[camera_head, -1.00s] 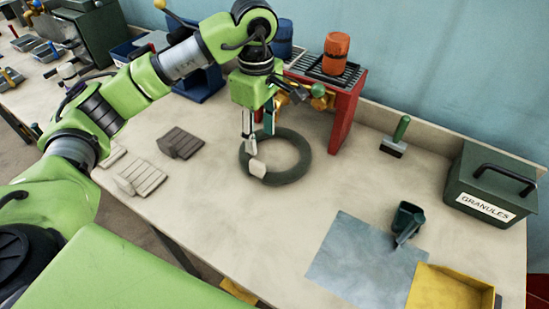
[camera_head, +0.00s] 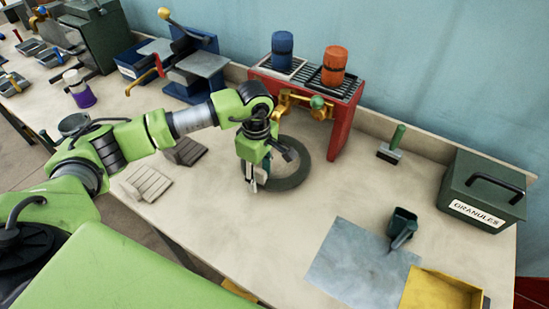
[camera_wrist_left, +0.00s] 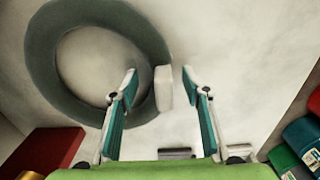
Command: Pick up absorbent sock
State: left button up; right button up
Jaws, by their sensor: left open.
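The absorbent sock (camera_head: 301,164) is a dark grey-green ring lying flat on the bench in front of the red stand. In the left wrist view the sock (camera_wrist_left: 38,62) fills the upper left, with a pale tag (camera_wrist_left: 163,88) on its right side. My left gripper (camera_head: 259,186) is over the ring's near-left side and hides part of it and the tag in the head view. In the left wrist view my left gripper (camera_wrist_left: 160,74) is open, its fingertips on either side of the tag. Contact cannot be told. My right gripper is out of view.
The red stand (camera_head: 343,125) with a blue can (camera_head: 283,50) and an orange can (camera_head: 333,66) is close behind. Pale and dark grey pads (camera_head: 147,183) lie left. A brush (camera_head: 391,148), scoop (camera_head: 402,226) and granules box (camera_head: 484,192) stand right.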

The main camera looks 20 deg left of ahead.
pick_arm(q)
grip_shut()
